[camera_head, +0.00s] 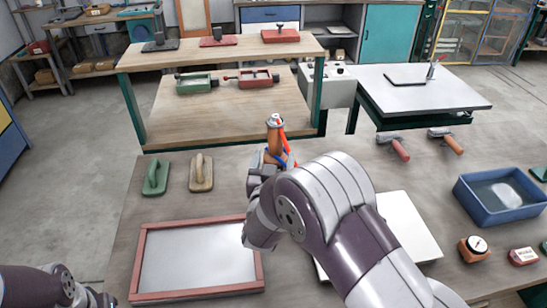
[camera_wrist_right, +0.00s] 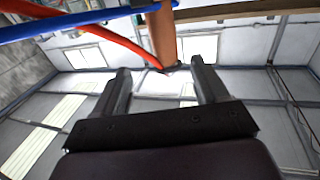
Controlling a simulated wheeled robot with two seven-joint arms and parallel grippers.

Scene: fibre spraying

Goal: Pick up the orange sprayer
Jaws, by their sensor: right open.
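The orange sprayer (camera_head: 275,138) stands up at the far edge of the near workbench in the head view, with a red and a blue hose beside it. My right gripper (camera_head: 266,163) is right at it, and my forearm hides its lower part. In the right wrist view, the right gripper (camera_wrist_right: 163,75) has its two dark fingers spread wide. The sprayer's orange body (camera_wrist_right: 162,38) comes down from the top edge, its end near the fingertips and between them in the picture. I cannot tell whether they touch. Only part of my left arm shows at the bottom left.
A red-framed tray (camera_head: 200,257) and a white board (camera_head: 408,224) lie on the near bench. A green float (camera_head: 156,177) and a beige float (camera_head: 201,174) are left of the sprayer. A blue bin (camera_head: 500,212), a gauge (camera_head: 473,247) and two orange-handled tools (camera_head: 400,149) are right.

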